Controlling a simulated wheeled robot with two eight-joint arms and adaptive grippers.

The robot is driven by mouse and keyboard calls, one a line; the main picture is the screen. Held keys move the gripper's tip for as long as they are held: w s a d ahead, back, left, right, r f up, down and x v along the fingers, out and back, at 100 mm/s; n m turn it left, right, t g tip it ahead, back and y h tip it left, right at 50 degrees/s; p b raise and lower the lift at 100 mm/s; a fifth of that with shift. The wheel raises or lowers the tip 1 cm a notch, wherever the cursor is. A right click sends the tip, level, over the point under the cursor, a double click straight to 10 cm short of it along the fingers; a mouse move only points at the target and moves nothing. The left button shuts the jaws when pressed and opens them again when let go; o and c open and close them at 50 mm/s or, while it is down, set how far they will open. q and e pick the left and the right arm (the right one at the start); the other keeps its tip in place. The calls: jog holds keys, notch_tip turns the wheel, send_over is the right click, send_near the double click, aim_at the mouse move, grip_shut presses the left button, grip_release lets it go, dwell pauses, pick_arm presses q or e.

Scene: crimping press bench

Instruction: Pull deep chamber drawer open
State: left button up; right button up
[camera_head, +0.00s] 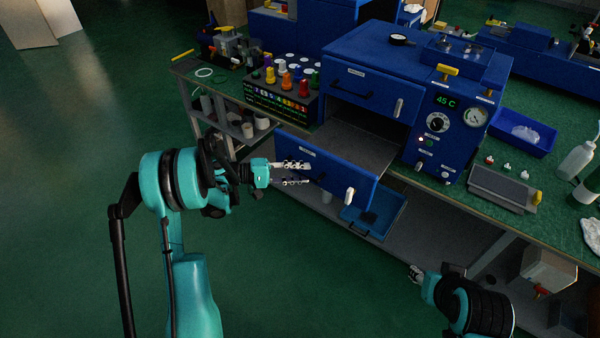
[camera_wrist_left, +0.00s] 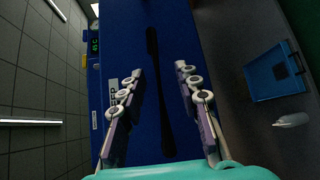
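The blue press has a lower drawer whose blue front (camera_head: 332,185) stands pulled out toward the floor side, with its grey inner surface (camera_head: 352,146) showing behind it.
An upper blue front with a black handle (camera_head: 350,90) is closed. The control panel (camera_head: 443,125) reads 45 C. A blue bin (camera_head: 382,212) sits below and right of the drawer. A rack of coloured items (camera_head: 283,98) stands left. The green floor at left is clear.

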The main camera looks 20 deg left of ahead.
pick_arm(q)
jog(key=v, duration=1.2)
jog(key=s+d+r+g+y, duration=0.1)
jog(key=s+d+r+y, duration=0.15)
jog(key=d, duration=0.35)
jog(key=s+d+r+g+y, duration=0.1)
jog(key=s+d+r+y, duration=0.1)
jog(key=d+r+y, duration=0.3)
jog(key=s+d+f+m+t+y, duration=0.1)
jog(key=s+m+y, duration=0.5)
jog(key=s, duration=1.1)
jog(key=shift+s+f+m+t+y, duration=0.35)
jog(key=shift+f+t+y, duration=0.45)
jog(key=shift+f, duration=0.15)
